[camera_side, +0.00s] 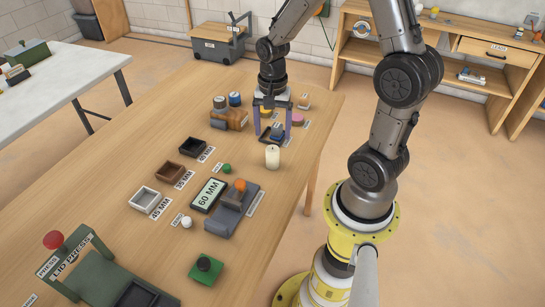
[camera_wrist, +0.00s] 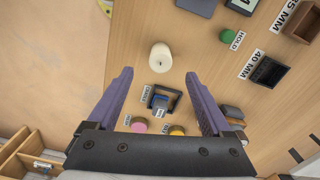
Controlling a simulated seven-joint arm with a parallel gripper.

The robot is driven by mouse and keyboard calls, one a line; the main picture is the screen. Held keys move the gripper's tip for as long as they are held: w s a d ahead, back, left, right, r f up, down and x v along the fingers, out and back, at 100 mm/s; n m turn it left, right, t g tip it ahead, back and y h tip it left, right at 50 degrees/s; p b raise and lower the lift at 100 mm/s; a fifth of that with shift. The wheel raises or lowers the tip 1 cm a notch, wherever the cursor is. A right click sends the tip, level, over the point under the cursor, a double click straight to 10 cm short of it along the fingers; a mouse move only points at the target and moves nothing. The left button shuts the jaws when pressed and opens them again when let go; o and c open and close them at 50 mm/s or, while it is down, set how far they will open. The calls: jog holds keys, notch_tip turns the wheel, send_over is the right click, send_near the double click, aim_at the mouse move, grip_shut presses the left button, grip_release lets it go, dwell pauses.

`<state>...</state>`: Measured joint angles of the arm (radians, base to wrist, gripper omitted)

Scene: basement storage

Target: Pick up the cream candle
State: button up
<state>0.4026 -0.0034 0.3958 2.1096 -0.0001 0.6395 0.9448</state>
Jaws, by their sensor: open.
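The cream candle (camera_side: 272,156) stands upright on the wooden table, a short pale cylinder with a dark wick. In the wrist view my gripper (camera_wrist: 160,75) straddles the space above that tray. The candle is apart from the fingers.
The small dark tray (camera_wrist: 174,101) holds a blue item. Pink (camera_wrist: 139,126) and orange pieces sit nearby. A brown block (camera_side: 232,117) with round jars stands left of my gripper. Small boxes, a 60 MM display (camera_side: 207,195) and a green press (camera_side: 93,275) occupy the nearer table.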

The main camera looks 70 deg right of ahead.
aim_at(272, 157)
notch_tip(272, 157, down, 11)
jog(key=shift+w+f, duration=0.1)
dwell(0.5)
jog(key=shift+c, duration=0.3)
grip_shut()
